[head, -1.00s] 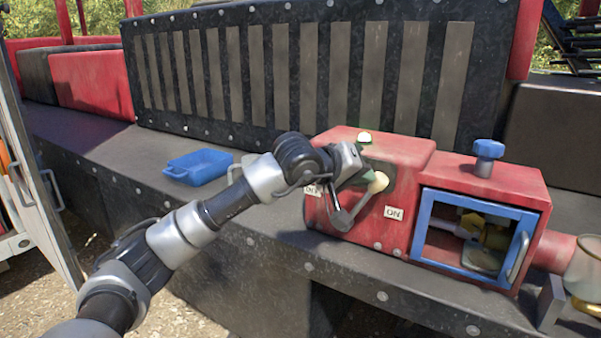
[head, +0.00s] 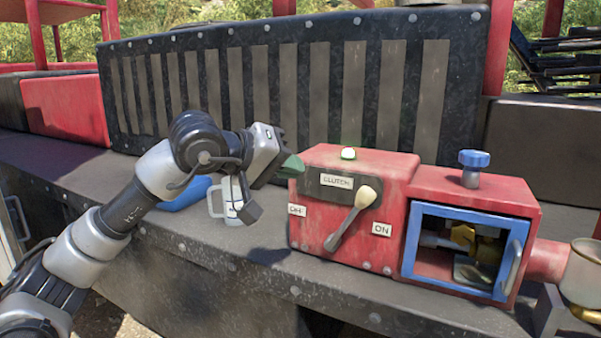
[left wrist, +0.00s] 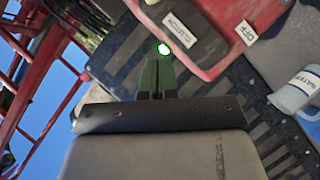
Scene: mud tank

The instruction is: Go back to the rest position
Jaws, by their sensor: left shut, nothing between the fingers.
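My left gripper (head: 291,167) is shut and empty, to the left of the red machine box (head: 387,160) and apart from the lever. Its shut green fingers show in the left wrist view (left wrist: 157,76). The clutch lever (head: 351,218) has a cream knob and leans toward the ON label (head: 381,229). A CLUTCH label (head: 337,181) sits above it, and an OFF label (head: 297,210) is at the left. My right gripper is not in view.
A white jug (head: 231,198) and a blue tray (head: 186,192) stand behind my left arm, partly hidden. The blue-framed window (head: 411,245), blue knob (head: 473,160) and brass-based glass funnel (head: 586,268) are at the right. The ledge in front of the machine is clear.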

